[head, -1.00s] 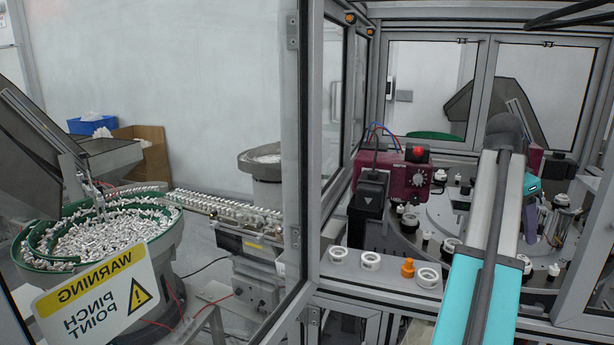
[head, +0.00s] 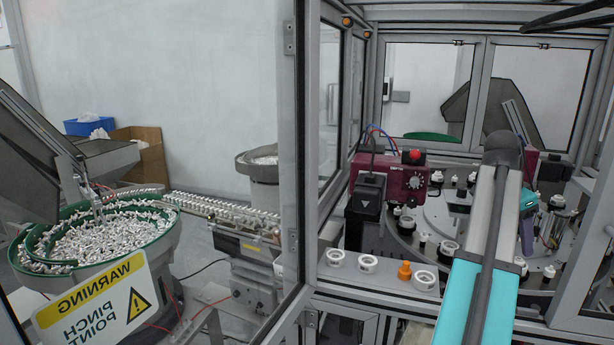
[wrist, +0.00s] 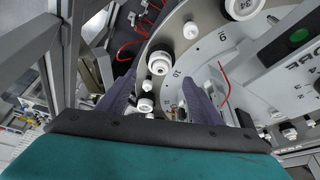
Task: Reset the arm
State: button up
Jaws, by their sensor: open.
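My arm reaches from the bottom of the head view into the cell, over the front ledge. My gripper shows in the wrist view (wrist: 165,85) with its two dark purple fingers spread apart and nothing between them. Below the gripper lies the grey rotary dial (wrist: 195,60), which bears white and black cap parts. A white cap part (wrist: 160,62) sits on the dial, just beyond the gap between the fingers. The dial also shows in the head view (head: 440,212).
A maroon unit with a red knob (head: 405,190) stands left of my arm. White rings (head: 368,264) and an orange piece (head: 404,271) rest on the front ledge. Frame posts (head: 303,120) stand at left. A feeder bowl (head: 100,238) full of white parts lies outside.

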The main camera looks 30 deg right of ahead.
aim_at(517, 259)
jog(key=shift+p+x, duration=1.15)
jog(key=shift+x, duration=2.6)
jog(key=shift+r, duration=0.5)
jog(key=shift+a, duration=0.1)
